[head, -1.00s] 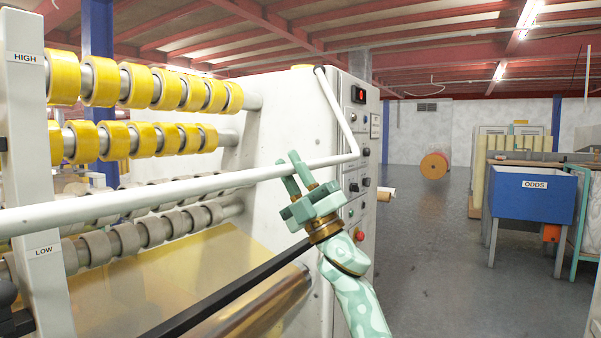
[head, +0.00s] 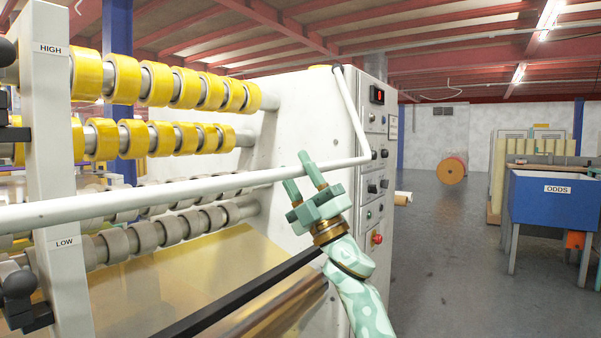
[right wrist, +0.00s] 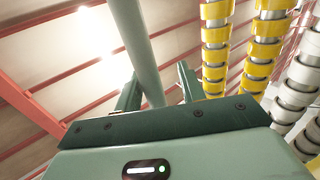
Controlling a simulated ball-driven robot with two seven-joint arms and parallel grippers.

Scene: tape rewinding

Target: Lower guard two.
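A long white tubular guard bar (head: 140,203) crosses in front of the tape machine and bends up at its right end. No number shows on it. My right gripper (head: 305,172) is at this bar near its right end, with fingers pointing up. In the right wrist view, the bar (right wrist: 135,45) passes between the two spread fingers of the gripper (right wrist: 160,88), close to the left finger. The fingers are open, not clamped on it; I cannot tell whether one touches. My left gripper is out of view.
A white post (head: 57,150) at left carries HIGH and LOW labels. Rows of yellow tape rolls (head: 160,85) and grey rolls (head: 145,237) sit behind the bar. A black rail (head: 235,293) runs below it. A control panel (head: 376,150) is to the right. Open floor lies beyond.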

